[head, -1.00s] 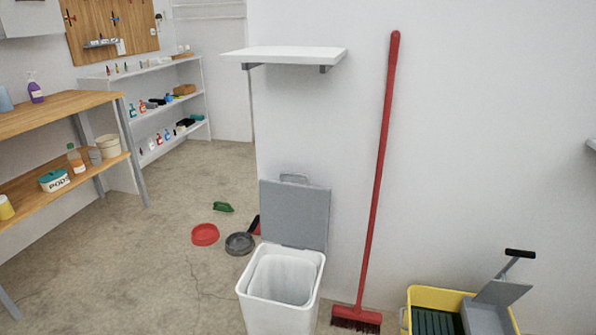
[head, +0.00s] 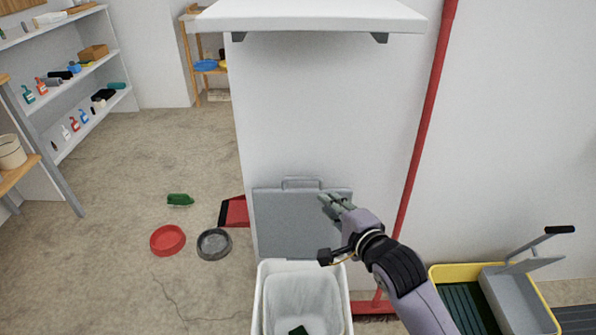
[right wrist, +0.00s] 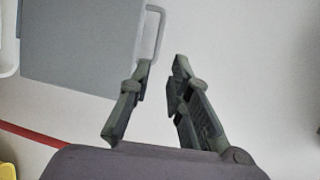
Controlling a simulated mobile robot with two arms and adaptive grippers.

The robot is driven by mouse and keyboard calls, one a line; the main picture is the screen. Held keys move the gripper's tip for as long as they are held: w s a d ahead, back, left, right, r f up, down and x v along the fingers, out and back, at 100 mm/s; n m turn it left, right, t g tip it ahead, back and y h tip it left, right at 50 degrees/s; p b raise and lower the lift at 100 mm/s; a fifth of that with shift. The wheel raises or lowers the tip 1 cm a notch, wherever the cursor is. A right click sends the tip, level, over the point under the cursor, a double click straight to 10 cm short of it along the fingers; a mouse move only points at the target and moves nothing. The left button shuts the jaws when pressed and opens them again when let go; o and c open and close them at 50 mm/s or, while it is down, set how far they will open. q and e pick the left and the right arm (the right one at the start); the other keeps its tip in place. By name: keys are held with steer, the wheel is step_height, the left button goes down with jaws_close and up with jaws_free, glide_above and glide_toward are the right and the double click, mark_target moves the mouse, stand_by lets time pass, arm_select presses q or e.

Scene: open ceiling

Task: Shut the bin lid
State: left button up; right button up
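The white bin (head: 259,300) stands on the floor at the bottom centre of the head view. Its grey lid (head: 285,222) stands open, upright behind the bin near the wall, with a loop handle (head: 300,182) on its top edge. My right gripper (head: 328,203) is in front of the lid's right part, above the bin. In the right wrist view its two fingers (right wrist: 162,68) are apart with nothing between them. The lid (right wrist: 80,45) and its handle (right wrist: 156,32) show just past the left finger; I cannot tell if they touch. My left gripper is not in view.
A white wall shelf (head: 320,14) hangs above the bin. A red broom (head: 428,120) leans on the wall to the right, beside a yellow mop bucket (head: 450,272). A red bowl (head: 167,240) and a grey bowl (head: 214,244) lie on the floor at left.

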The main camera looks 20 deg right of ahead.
mark_target(303, 180)
steer(key=b+x, duration=0.3)
steer(key=x, duration=1.2)
steer(key=shift+w+f, duration=0.15)
steer(key=shift+w, duration=0.5)
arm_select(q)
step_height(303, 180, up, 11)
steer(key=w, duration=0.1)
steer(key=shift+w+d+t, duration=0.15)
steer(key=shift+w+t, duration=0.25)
arm_select(e)
steer(key=shift+f, duration=0.1)
jaws_close()
